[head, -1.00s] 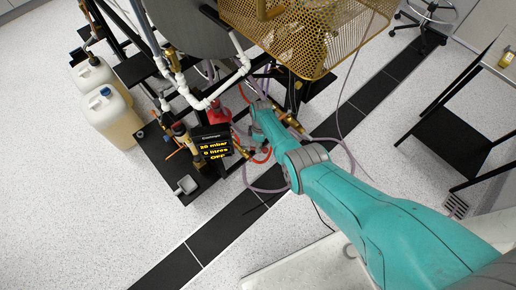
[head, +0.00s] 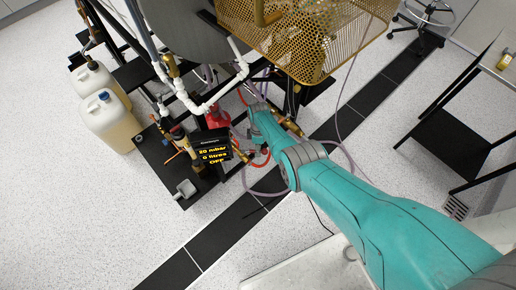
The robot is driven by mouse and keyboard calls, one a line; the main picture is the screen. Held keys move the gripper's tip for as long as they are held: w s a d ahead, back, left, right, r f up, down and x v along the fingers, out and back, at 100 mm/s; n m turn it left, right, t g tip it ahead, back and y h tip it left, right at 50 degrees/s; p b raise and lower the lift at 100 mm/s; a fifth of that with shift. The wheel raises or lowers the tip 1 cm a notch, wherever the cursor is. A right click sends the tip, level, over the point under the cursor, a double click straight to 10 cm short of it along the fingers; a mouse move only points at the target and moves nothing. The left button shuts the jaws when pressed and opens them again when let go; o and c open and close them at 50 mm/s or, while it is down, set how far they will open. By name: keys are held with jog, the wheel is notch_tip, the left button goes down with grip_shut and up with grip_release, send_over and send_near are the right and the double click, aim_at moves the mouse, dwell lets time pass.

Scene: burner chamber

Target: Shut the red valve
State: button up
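The burner rig stands at the upper middle of the head view, with pipes, brass fittings and hoses. A small red part (head: 265,150) shows low on the rig, just left of my wrist; it is too small to tell whether it is the red valve or how it is turned. A larger red object (head: 217,114) sits behind the black display. My teal arm reaches from the lower right into the rig's lower part. My gripper is hidden behind my wrist and the pipework, so its fingers and any contact cannot be seen.
The black display (head: 212,149) reads 20 mbar, 0 litres, OFF. A gold mesh basket (head: 315,40) overhangs close beyond my wrist. White pipes (head: 205,103) and loose hoses surround it. Two jugs (head: 112,120) stand left. A table (head: 445,140) stands right. Open floor lies at lower left.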

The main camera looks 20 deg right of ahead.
notch_tip(320, 180, up, 12)
jog(key=w+d, duration=0.1)
jog(key=w, duration=0.1)
dwell(0.8)
jog(key=shift+f, duration=0.15)
